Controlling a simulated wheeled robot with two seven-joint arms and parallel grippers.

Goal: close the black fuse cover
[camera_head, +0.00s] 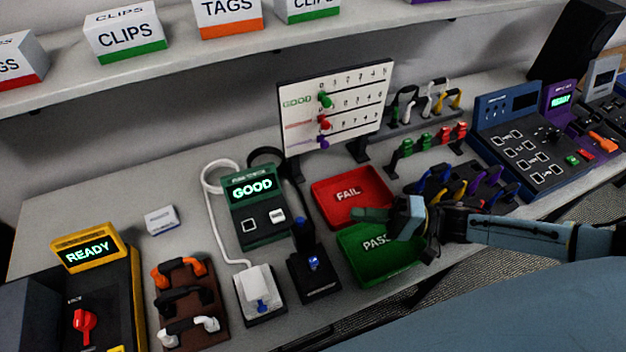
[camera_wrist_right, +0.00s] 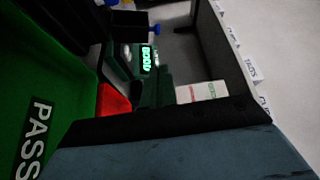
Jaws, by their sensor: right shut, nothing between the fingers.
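The black fuse holder (camera_head: 316,278) stands on the bench left of the green PASS tray, with a blue piece on its base. Its black cover (camera_head: 304,236) stands up from the back of the base, so it is open. In the right wrist view a dark block with a blue tip (camera_wrist_right: 155,29), probably this holder, shows at the top. My right gripper (camera_head: 374,214) is shut and empty. It is above the back part of the green tray, right of the cover and apart from it. My left gripper is in neither view.
The green PASS tray (camera_head: 357,268) and red FAIL tray (camera_head: 326,205) lie right of the holder. A white fuse unit (camera_head: 255,283) and a green tester reading GOOD (camera_head: 244,223) stand to its left. A white count board (camera_head: 290,127) stands behind.

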